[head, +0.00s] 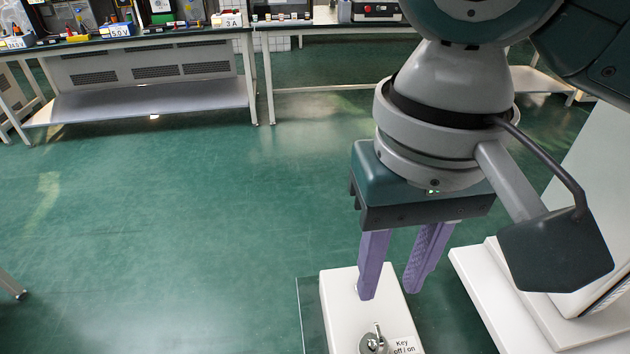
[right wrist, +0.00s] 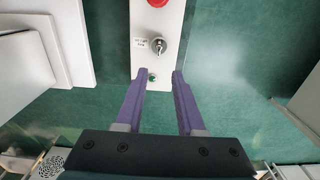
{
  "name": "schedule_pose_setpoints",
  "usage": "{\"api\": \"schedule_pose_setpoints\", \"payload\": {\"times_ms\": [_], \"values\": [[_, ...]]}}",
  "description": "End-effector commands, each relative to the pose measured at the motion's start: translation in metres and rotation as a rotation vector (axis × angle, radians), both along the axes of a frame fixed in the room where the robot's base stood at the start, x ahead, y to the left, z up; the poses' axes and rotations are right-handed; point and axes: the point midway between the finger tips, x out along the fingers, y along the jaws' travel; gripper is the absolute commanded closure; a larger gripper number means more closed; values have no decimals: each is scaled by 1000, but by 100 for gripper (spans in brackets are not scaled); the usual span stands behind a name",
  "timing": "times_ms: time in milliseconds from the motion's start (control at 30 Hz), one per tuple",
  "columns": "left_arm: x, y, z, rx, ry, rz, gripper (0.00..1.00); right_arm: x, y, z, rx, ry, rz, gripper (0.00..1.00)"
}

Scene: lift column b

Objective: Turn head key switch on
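The key switch (head: 374,341) is a round silver metal lock with a key in it, on top of a narrow white panel (head: 340,300). The switch also shows in the right wrist view (right wrist: 158,46), beyond my fingertips. I cannot tell for sure which position the key points to. My right gripper (head: 389,294) has two purple fingers, apart and empty, pointing down at the panel behind the switch. In the right wrist view its fingertips (right wrist: 161,73) stand on either side of the panel's end. My left gripper is out of view.
A red button (right wrist: 158,2) and a small green button (right wrist: 152,77) sit on the same panel. White stepped housing (head: 500,300) stands to the right. Workbenches (head: 150,100) with equipment line the back. The green floor (head: 170,230) to the left is clear.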

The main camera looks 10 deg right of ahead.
Motion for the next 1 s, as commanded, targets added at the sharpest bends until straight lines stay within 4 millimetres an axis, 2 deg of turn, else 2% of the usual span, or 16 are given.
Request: {"api": "schedule_pose_setpoints", "payload": {"times_ms": [167, 400, 533, 700, 967, 1000], "values": [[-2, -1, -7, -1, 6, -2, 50, -1, -1, -22, -4, 5, -4, 62], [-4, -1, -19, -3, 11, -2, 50, -1, -1, -69, -4, 3, -1, 62], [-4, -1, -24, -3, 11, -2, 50, 0, 0, -87, -3, 2, -2, 62], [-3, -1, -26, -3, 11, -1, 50, 0, 0, -97, -2, 0, 0, 62], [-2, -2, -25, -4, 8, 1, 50, 0, 0, -98, -1, -1, 1, 62], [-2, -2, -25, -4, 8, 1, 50, 0, 0, -98, -1, -1, 1, 67]]}}
